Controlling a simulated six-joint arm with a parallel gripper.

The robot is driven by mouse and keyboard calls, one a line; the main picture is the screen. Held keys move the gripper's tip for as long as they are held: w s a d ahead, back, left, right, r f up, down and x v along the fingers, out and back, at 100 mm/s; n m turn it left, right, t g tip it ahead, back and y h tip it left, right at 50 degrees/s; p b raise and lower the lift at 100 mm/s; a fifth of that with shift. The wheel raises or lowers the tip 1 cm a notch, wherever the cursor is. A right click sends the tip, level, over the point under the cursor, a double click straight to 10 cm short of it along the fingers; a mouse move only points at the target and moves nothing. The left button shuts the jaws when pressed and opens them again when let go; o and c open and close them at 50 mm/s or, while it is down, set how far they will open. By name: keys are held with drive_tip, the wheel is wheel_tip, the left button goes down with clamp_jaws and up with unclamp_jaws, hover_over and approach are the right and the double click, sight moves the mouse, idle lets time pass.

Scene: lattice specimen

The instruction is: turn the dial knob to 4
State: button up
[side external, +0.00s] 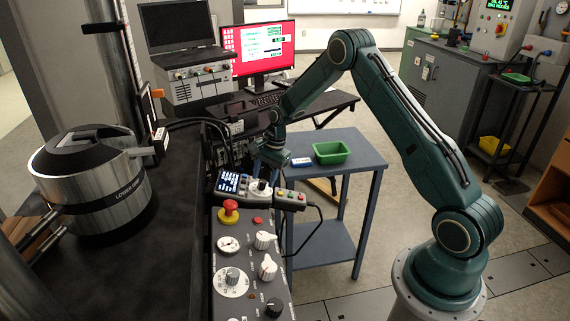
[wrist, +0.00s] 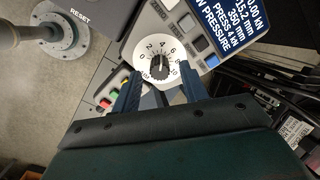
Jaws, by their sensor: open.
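The dial knob (wrist: 159,69) is dark and sits on a round white dial plate (wrist: 145,66) numbered from 0 to 10 in the wrist view. A light mark on the knob seems to point up toward 4, but it is too small to read surely. In the side view the dial (side external: 259,189) is a white disc on the small control box beside its screen (side external: 230,183). My gripper (wrist: 160,84) is open, with its two fingers apart at either side below the knob. In the side view my gripper (side external: 270,160) hangs just above the dial. I cannot tell whether the fingers touch it.
A red mushroom button (side external: 229,206) and several knobs stand on the front panel (side external: 222,260). A blue table (side external: 365,165) with a green bin (side external: 331,153) is behind.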

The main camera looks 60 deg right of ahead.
sight(263, 181)
drive_tip(key=shift+v, duration=1.65)
